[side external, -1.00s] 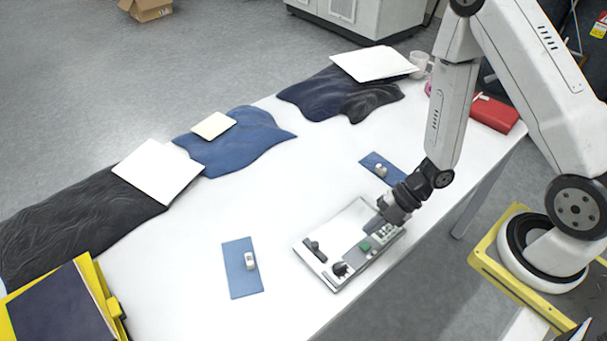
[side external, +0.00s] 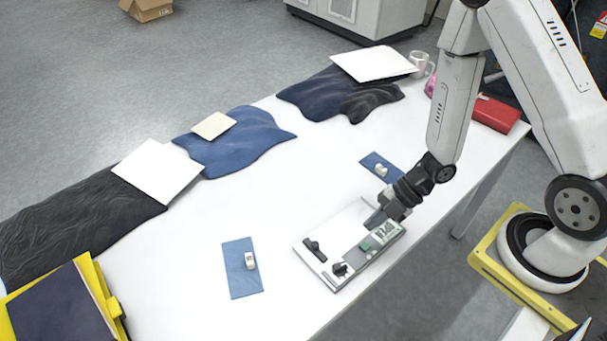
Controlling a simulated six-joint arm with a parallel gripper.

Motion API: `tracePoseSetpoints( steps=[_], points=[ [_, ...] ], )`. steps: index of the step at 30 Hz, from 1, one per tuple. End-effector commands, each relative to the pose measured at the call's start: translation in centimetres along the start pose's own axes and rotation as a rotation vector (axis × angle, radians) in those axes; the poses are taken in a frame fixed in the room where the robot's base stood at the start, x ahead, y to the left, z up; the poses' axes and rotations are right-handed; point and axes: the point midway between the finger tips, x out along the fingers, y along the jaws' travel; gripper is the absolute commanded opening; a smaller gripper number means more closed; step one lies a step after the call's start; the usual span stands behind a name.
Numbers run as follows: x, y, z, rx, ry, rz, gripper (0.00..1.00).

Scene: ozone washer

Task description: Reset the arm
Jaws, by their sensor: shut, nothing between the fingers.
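My gripper (side external: 374,222) is at the back right end of the flat white device panel (side external: 325,254), over or just above its upper edge. I cannot tell whether it touches the panel. The fingers are shut with nothing visible between them. The panel carries black knobs (side external: 340,268), a green button (side external: 366,246) and a small display (side external: 383,236) on a grey strip. Part of the panel's far corner is hidden behind my gripper.
A blue mat (side external: 238,282) with a small white part lies left of the panel. Another blue mat (side external: 371,160) with a white part lies behind my gripper. Dark and blue cloths (side external: 255,140), a red case (side external: 494,115) and a mug (side external: 421,63) line the table. The table's middle is clear.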

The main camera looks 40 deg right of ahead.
Motion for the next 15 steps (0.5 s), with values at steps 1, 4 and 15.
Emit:
tracePoseSetpoints(
  steps=[1, 4, 15],
  points=[
    [-0.1, 0.3, 0.2, 0.01, -0.019, -0.001, 0.0],
    [-0.6, 1.0, 1.0, 0.058, -0.081, -0.003, 0.0],
    [-5.7, 5.4, 4.5, 0.497, -0.486, 0.069, 0.0]
  ],
)
